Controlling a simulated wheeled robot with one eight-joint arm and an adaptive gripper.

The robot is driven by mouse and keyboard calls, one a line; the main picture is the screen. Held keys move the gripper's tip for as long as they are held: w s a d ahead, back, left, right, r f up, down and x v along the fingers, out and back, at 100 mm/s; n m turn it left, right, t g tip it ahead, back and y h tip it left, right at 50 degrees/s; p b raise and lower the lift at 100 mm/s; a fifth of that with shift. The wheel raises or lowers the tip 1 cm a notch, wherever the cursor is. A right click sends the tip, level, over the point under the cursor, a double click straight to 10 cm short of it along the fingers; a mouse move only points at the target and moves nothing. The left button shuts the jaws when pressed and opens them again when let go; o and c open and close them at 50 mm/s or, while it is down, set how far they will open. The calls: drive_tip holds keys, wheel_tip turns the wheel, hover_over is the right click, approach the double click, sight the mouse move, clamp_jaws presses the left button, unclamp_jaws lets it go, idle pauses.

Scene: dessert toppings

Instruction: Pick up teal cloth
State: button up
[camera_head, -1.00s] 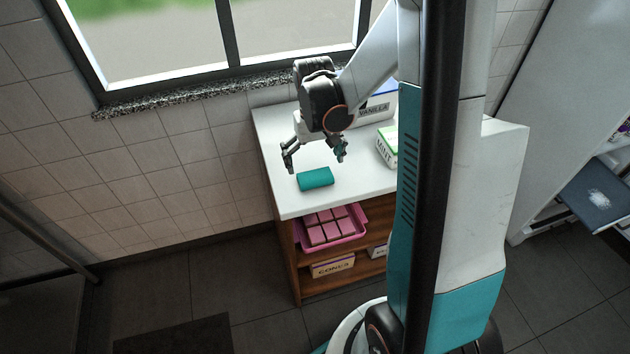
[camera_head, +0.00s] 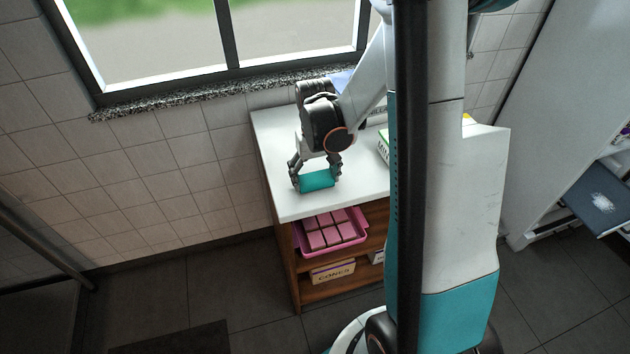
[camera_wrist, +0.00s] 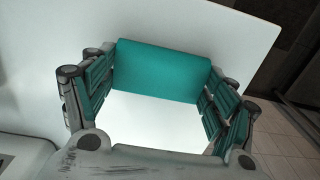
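The teal cloth (camera_head: 317,181) is a small rolled or folded block at the front left of the white counter. My gripper (camera_head: 316,177) is low over the counter with one finger at each end of the cloth. In the wrist view the cloth (camera_wrist: 164,70) spans the space between the two teal-padded fingers of my gripper (camera_wrist: 163,78). Both fingertips appear to press against its short ends, with no clear gap. The cloth looks level and at counter height; its underside is hidden.
The white counter (camera_head: 285,208) is clear around the cloth. A green and white box (camera_head: 384,146) stands to the right, partly hidden by my column. A pink tray (camera_head: 331,248) and a box marked cones (camera_head: 333,271) sit on shelves below. A tiled wall borders the left.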

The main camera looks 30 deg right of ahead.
sight(315, 178)
drive_tip(key=shift+r, duration=0.1)
wheel_tip(315, 178, up, 20)
drive_tip(key=p, duration=0.6)
drive_tip(key=shift+p, duration=0.4)
